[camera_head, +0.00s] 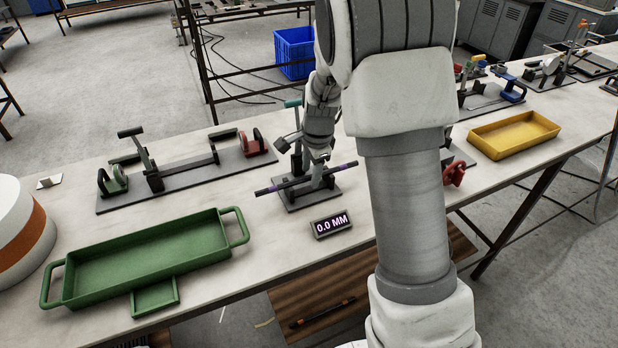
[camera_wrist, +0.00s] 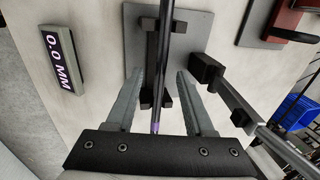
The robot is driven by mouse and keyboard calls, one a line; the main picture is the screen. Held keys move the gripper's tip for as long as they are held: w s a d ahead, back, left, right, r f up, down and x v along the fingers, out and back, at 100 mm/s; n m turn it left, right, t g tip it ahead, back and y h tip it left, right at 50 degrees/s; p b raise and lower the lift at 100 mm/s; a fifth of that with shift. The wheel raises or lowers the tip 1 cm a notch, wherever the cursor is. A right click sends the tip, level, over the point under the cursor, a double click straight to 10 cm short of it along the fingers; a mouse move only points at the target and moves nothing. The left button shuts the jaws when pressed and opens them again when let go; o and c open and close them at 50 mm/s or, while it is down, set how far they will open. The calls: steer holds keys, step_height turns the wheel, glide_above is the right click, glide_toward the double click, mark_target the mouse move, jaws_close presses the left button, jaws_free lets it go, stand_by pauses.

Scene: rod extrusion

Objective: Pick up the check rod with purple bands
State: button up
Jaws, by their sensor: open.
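The check rod (camera_head: 275,187) is thin and dark with purple bands. It lies across a small dark stand (camera_head: 322,197) on the workbench. In the wrist view the rod (camera_wrist: 160,70) runs up the picture, over the stand's block, with a purple band near my gripper's palm. My gripper (camera_head: 319,160) is over the rod and stand in the head view, partly hidden by its own links. In the wrist view my gripper (camera_wrist: 160,82) is open, with one finger on each side of the rod. Neither finger visibly touches it.
A display (camera_head: 331,225) reading 0.0 MM stands just in front of the stand. A green tray (camera_head: 150,252) is at the left, a clamp fixture (camera_head: 185,178) behind it, and a yellow tray (camera_head: 513,137) at the right. A dark lever (camera_wrist: 222,90) is close to the right finger.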

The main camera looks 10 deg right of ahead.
jaws_close()
steer(key=shift+r, duration=0.1)
stand_by(0.4)
